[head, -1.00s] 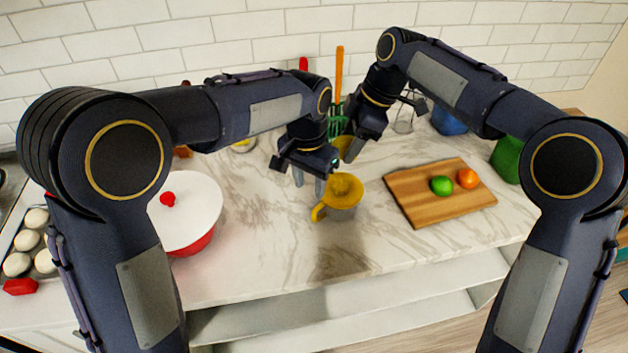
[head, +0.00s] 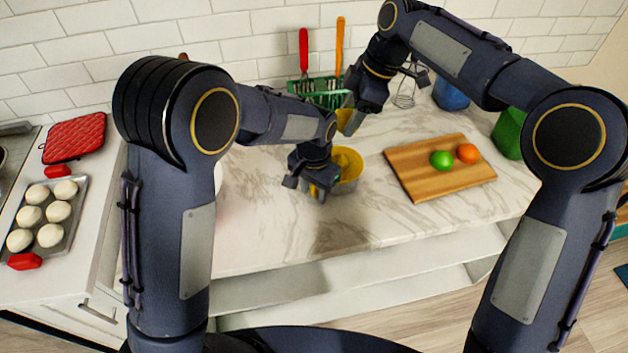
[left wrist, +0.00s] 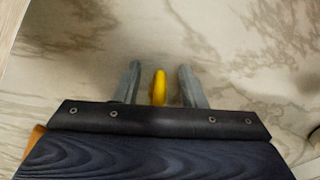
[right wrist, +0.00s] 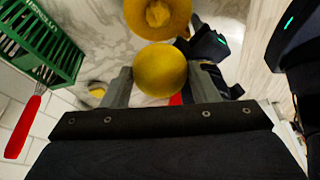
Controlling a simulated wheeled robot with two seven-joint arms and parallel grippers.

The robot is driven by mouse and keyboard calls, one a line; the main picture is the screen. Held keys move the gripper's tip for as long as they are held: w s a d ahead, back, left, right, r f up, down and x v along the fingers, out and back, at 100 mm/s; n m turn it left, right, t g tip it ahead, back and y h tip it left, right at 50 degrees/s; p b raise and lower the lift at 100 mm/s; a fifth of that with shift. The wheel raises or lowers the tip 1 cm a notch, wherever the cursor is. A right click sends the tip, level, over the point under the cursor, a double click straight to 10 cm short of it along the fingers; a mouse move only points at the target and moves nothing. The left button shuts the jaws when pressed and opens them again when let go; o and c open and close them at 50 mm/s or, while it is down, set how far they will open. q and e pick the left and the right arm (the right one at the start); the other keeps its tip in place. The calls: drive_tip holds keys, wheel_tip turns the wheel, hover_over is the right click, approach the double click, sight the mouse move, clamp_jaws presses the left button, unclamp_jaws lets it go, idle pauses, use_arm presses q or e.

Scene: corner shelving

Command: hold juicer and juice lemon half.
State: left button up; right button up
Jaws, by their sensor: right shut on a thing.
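The juicer (head: 347,165) stands on the marble counter, a yellow reamer top on a grey cup with a yellow handle. My left gripper (head: 318,192) is low at its near left side. In the left wrist view the yellow handle (left wrist: 158,88) is between the two fingers (left wrist: 158,75), with a gap on each side. My right gripper (head: 346,122) is shut on the yellow lemon half (head: 344,117), held above and behind the juicer. In the right wrist view the lemon half (right wrist: 160,70) sits between the fingers, apart from the juicer top (right wrist: 157,14).
A wooden board (head: 425,185) with a lime (head: 441,160) and an orange (head: 467,153) lies to the right. A green utensil rack (head: 318,88) stands at the back. A tray of buns (head: 45,215) is far left. The front counter is clear.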

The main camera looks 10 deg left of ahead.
use_arm(q)
clamp_jaws()
idle(0.3)
idle(0.4)
drive_tip(key=shift+c, duration=1)
unclamp_jaws()
clamp_jaws()
